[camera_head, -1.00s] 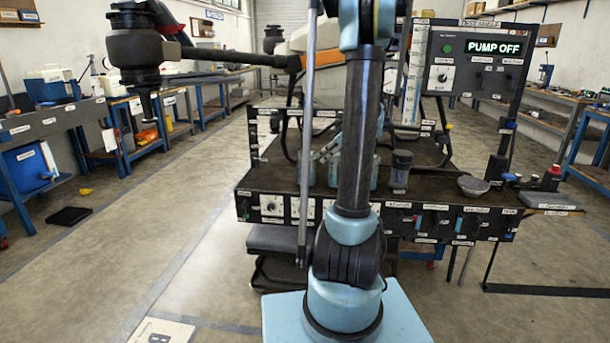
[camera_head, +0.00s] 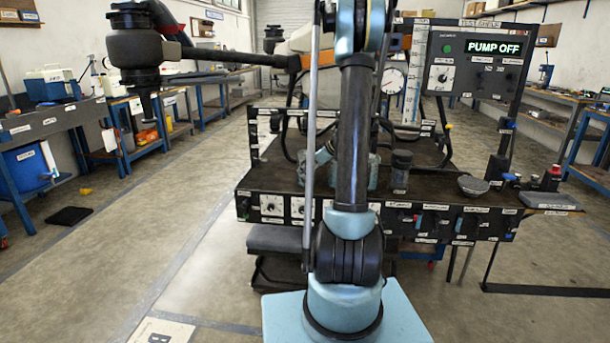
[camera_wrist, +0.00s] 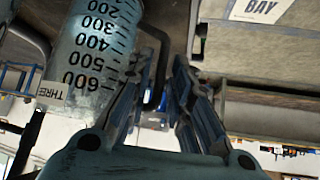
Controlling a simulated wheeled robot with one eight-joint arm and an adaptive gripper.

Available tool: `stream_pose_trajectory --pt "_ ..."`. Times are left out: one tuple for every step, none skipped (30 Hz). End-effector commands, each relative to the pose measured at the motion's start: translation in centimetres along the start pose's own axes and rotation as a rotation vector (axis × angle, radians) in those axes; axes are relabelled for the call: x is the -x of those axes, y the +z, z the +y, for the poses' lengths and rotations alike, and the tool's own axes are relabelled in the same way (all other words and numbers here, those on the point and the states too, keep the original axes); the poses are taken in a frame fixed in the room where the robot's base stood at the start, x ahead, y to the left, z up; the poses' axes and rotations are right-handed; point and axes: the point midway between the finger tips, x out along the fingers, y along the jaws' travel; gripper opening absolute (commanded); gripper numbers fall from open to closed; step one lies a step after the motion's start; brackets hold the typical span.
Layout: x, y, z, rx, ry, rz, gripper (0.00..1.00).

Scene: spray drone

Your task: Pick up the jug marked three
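The jug marked THREE (camera_wrist: 88,62) fills the upper left of the wrist view. It is clear and greyish, with black graduations and a white label. Its dark handle (camera_wrist: 158,68) stands out to the right. My gripper (camera_wrist: 155,98) is open, with its left finger close beside the jug wall and its right finger to the right of the handle. The handle shows between the fingers; I cannot tell whether either touches it. In the head view my arm hides most of the jugs on the bench, and the fingers cannot be made out.
The dark bench (camera_head: 450,186) also carries a dark-lidded container (camera_head: 401,172), a grey dish (camera_head: 473,186) and small bottles (camera_head: 551,178). The panel (camera_head: 485,62) reads PUMP OFF. A drone arm with a motor (camera_head: 135,48) reaches out at left. A BAY label (camera_wrist: 262,10) shows in the wrist view.

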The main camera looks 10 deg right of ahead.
Motion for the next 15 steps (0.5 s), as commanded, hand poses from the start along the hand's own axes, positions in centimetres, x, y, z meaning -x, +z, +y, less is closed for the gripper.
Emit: stream_pose_trajectory --pt "-0.8 0.0 0.0 0.001 -0.001 0.000 0.20" --pt "-1.2 0.0 0.0 0.001 -0.001 0.000 0.20" --pt "-1.8 0.0 0.0 0.001 -0.002 0.000 0.20" --pt "-2.2 0.0 0.0 0.001 -0.002 -0.001 0.20" --pt "-2.4 0.0 0.0 0.001 -0.002 -0.001 0.20" --pt "-2.7 0.0 0.0 0.001 -0.001 -0.001 0.20" --pt "-2.9 0.0 0.0 0.001 -0.001 0.000 0.20" --pt "-3.0 0.0 0.0 0.000 0.000 0.000 0.20" --pt "-3.0 0.0 0.0 0.000 0.000 0.000 0.20" --pt "-3.0 0.0 0.0 0.000 0.000 0.000 0.20" --pt "-3.0 0.0 0.0 0.000 0.000 0.000 0.20" --pt "-3.0 0.0 0.0 0.000 0.000 0.000 0.20" --pt "-3.0 0.0 0.0 0.000 0.000 0.000 0.20" --pt "-3.0 0.0 0.0 0.000 0.000 0.000 0.20" --pt "-3.0 0.0 0.0 0.000 0.000 0.000 0.11"
